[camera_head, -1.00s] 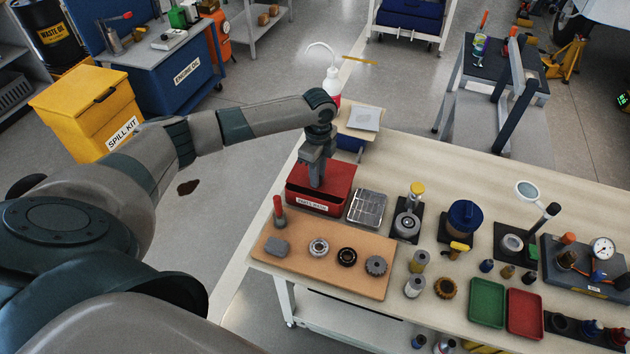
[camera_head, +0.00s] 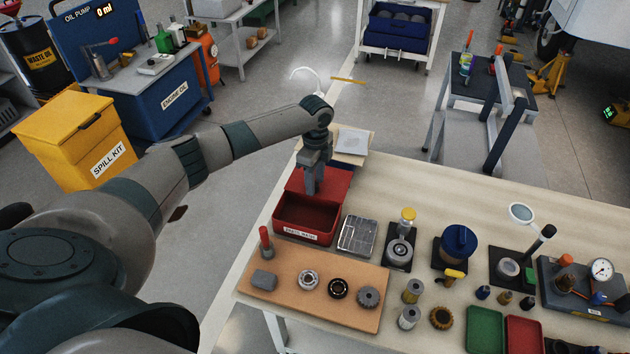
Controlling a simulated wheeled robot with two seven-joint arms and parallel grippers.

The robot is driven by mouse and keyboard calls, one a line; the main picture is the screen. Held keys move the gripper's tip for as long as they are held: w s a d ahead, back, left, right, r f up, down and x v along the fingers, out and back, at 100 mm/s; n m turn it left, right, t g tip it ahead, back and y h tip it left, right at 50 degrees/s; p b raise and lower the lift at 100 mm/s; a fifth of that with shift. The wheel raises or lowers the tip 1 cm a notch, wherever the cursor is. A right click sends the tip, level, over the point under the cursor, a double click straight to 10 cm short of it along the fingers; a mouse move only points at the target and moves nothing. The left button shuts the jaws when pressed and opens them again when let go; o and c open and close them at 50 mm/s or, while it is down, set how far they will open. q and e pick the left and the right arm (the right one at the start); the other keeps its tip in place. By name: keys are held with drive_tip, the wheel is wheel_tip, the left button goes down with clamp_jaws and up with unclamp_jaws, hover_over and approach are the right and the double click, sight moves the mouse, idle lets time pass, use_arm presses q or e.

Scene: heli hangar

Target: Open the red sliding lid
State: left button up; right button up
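The red parts wash bin (camera_head: 322,238) stands on the left part of the workbench, with a white label on its front. Its front part is open and shows a dark red inside. The red sliding lid (camera_head: 336,184) sits drawn back over the rear of the bin. My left gripper (camera_head: 310,191) points straight down at the lid, close to its front edge. The fingertips are small and partly hidden, so their grip on the lid cannot be made out. My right gripper is not in view.
A metal tray (camera_head: 357,234) stands right of the bin. A tan board (camera_head: 325,297) with bearings and a gear lies in front. Behind the lid is a light plate (camera_head: 352,141). The workbench (camera_head: 440,184) is bare along its back.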

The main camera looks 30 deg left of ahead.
use_arm(q)
drive_tip(key=shift+r, duration=0.1)
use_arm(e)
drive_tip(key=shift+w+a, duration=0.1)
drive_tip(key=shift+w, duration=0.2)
